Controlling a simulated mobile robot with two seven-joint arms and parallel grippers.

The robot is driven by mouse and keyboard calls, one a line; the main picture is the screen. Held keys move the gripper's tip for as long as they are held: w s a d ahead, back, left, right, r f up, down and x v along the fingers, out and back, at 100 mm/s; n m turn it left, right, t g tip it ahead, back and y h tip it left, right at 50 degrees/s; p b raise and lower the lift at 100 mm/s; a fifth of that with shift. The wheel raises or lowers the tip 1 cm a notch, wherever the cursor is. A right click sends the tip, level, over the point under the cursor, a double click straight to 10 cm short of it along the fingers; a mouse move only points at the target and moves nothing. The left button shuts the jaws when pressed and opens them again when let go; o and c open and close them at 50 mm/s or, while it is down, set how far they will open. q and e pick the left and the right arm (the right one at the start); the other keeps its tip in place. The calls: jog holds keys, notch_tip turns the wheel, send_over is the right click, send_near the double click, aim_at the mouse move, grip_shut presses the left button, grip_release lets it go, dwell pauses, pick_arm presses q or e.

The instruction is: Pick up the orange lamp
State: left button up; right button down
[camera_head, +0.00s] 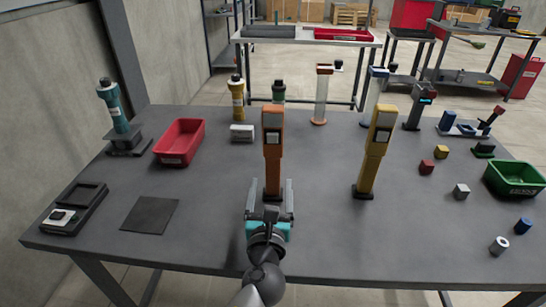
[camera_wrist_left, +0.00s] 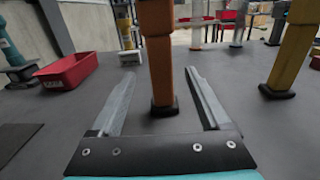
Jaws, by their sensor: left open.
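The orange lamp (camera_head: 273,150) stands upright on the grey table, on a dark base, near the middle of the head view. It also shows in the left wrist view (camera_wrist_left: 159,60), with its top cut off. My left gripper (camera_head: 269,187) is open and low over the table, in front of the lamp. In the wrist view the gripper's fingertips (camera_wrist_left: 192,72) point toward the lamp, and its lower post and base show in the gap between them. I cannot tell whether the post is within the fingers' reach. My right gripper is not in view.
A yellow lamp (camera_head: 376,150) stands right of the orange one. A red bin (camera_head: 180,141) and a teal device (camera_head: 113,107) are at left. A green bin (camera_head: 515,179) and several small blocks are at right.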

aim_at(273, 174)
pick_arm(q)
jog(key=w, duration=0.3)
jog(key=shift+w+f+b, duration=0.1)
jog(key=shift+w+b, duration=0.25)
jog(key=shift+b, duration=0.05)
jog(key=shift+w, duration=0.3)
grip_shut()
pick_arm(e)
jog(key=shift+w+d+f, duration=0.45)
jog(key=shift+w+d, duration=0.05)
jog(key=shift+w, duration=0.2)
